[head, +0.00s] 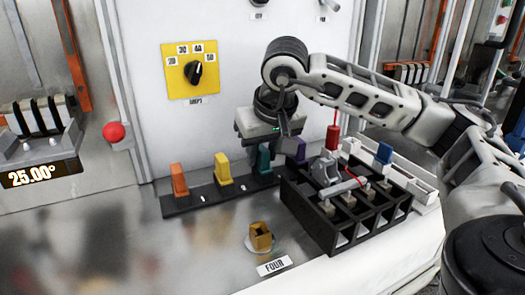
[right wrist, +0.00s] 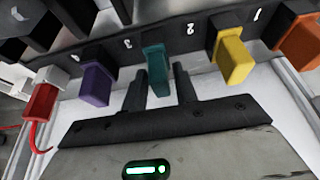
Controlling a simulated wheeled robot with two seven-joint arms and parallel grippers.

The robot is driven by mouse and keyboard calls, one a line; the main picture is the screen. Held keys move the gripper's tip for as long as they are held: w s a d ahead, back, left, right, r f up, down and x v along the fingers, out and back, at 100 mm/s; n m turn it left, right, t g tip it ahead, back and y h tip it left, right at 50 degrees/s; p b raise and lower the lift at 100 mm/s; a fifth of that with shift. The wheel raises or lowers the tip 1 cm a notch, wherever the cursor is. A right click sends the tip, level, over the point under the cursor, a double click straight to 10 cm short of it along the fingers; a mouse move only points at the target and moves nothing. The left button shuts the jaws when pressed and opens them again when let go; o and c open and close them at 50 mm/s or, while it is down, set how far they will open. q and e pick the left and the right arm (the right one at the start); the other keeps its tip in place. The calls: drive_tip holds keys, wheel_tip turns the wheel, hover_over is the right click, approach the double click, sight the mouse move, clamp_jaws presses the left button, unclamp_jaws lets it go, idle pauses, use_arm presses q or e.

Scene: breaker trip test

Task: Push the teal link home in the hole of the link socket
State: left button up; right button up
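The teal link (head: 264,159) stands upright in the black numbered strip (head: 205,199), between the yellow and purple links. It also shows in the right wrist view (right wrist: 154,62). My right gripper (right wrist: 164,80) is open, with its two fingers apart and the near end of the teal link between or just beyond their tips. I cannot tell whether they touch it. In the head view the right gripper (head: 272,135) is just above and behind the link. An ochre block with a dark opening (head: 261,236), perhaps the link socket, stands on a round pale base in front. My left gripper is out of view.
Orange (head: 179,180), yellow (head: 223,168) and purple (head: 296,150) links stand in the strip. A black divided crate (head: 318,235) is close on the right, with a grey part and red lead on it. A "FOUR" label (head: 274,265) lies in front. The left foreground is clear.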

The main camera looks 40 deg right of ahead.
drive_tip(key=shift+o, duration=0.7)
drive_tip(key=shift+s+a+r, duration=0.1)
drive_tip(key=shift+r, duration=0.35)
use_arm(q)
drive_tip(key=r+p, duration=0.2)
drive_tip(key=p, duration=0.1)
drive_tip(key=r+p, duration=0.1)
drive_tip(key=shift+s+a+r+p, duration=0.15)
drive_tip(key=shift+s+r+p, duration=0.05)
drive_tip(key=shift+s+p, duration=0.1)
use_arm(e)
drive_tip(key=v, duration=1.5)
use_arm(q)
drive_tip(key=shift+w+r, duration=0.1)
use_arm(e)
drive_tip(key=shift+s, duration=0.1)
